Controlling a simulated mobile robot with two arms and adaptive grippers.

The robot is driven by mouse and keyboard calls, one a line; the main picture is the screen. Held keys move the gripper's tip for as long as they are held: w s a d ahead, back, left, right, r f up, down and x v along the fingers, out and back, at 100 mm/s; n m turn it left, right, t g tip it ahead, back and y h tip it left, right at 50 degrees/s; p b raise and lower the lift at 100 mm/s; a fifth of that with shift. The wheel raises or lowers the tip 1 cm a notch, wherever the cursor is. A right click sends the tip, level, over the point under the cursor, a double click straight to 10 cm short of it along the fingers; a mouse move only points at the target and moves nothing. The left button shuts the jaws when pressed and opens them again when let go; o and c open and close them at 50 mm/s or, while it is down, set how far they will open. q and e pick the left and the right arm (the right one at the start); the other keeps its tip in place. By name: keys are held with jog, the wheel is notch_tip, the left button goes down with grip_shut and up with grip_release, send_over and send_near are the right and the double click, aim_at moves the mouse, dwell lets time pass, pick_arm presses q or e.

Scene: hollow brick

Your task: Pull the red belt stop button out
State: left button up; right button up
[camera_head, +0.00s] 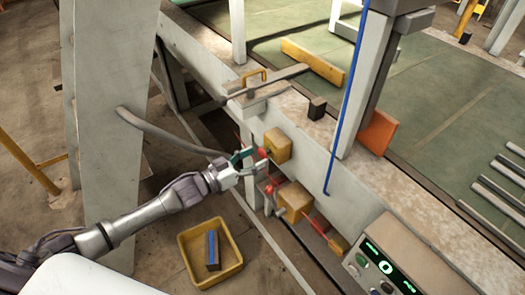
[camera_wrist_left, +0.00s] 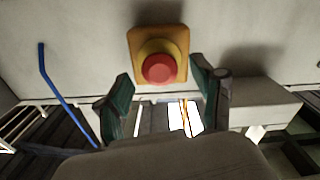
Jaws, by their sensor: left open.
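The red belt stop button (camera_wrist_left: 159,69) is round and sits on a yellow collar on a yellow box (camera_wrist_left: 142,40) fixed to a pale wall. In the head view, the button (camera_head: 263,153) shows as a small red spot on the left side of the yellow box (camera_head: 279,146). My left gripper (camera_head: 251,160) is open close in front of it. In the left wrist view, the dark green fingers (camera_wrist_left: 162,80) stand apart, one on each side of the button and a little below it. I see no contact. My right gripper is in neither view.
A second yellow box (camera_head: 293,203) with red parts sits just below on the beam. A yellow crate (camera_head: 237,262) stands on the floor, and a control panel (camera_head: 385,268) with a lit display is at lower right.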

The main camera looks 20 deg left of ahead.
aim_at(260, 156)
pick_arm(q)
jog(key=shift+x, duration=1.55)
